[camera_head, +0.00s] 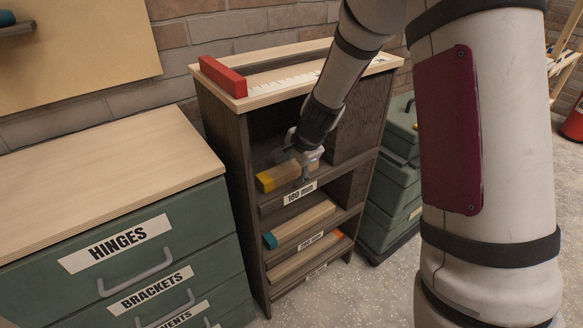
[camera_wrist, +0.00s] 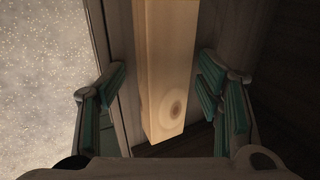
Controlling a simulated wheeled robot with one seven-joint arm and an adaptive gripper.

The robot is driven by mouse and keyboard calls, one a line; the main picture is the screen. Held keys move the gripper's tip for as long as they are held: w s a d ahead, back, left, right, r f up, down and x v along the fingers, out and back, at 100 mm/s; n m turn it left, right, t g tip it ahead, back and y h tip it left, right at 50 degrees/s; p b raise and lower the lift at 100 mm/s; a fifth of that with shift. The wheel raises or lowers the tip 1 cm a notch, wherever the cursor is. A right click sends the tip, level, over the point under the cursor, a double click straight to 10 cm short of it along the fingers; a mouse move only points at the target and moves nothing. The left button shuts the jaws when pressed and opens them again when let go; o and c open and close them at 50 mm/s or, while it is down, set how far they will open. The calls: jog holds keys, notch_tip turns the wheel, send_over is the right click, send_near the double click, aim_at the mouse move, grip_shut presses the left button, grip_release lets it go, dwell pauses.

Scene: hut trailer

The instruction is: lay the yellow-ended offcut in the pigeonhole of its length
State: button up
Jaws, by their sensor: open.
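The yellow-ended offcut (camera_head: 280,177) is a pale wood bar with a yellow left end. It lies on the shelf of the pigeonhole labelled 180 mm (camera_head: 299,193). My gripper (camera_head: 303,163) is at the offcut's right part, inside the pigeonhole opening. In the wrist view the offcut (camera_wrist: 166,75) runs between my open fingers (camera_wrist: 163,95), with gaps on both sides. Its yellow end is out of the wrist view. The far inside of the pigeonhole is partly hidden by my arm.
A red block (camera_head: 223,76) sits on the rack top beside a white scale. A green drawer cabinet (camera_head: 120,250) stands left. Green boxes (camera_head: 393,205) stand right. Speckled floor is clear in front.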

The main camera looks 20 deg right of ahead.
jog(key=v, duration=1.2)
jog(key=s+a+r+n+g, duration=0.1)
jog(key=s+a+r+n, duration=0.3)
jog(key=s, duration=0.5)
jog(key=s+d+r+n+g+h, duration=0.15)
jog(key=s+n, duration=0.35)
jog(key=s, duration=0.9)
jog(key=s+d+r+n+g, duration=0.2)
jog(key=s+n, duration=0.3)
jog(key=s, duration=0.9)
notch_tip(320, 180, up, 21)
jog(key=t+p, duration=0.3)
jog(key=p, duration=1.6)
jog(key=shift+w+a+t, duration=0.25)
jog(key=shift+a+t, duration=0.1)
jog(key=shift+f, duration=0.15)
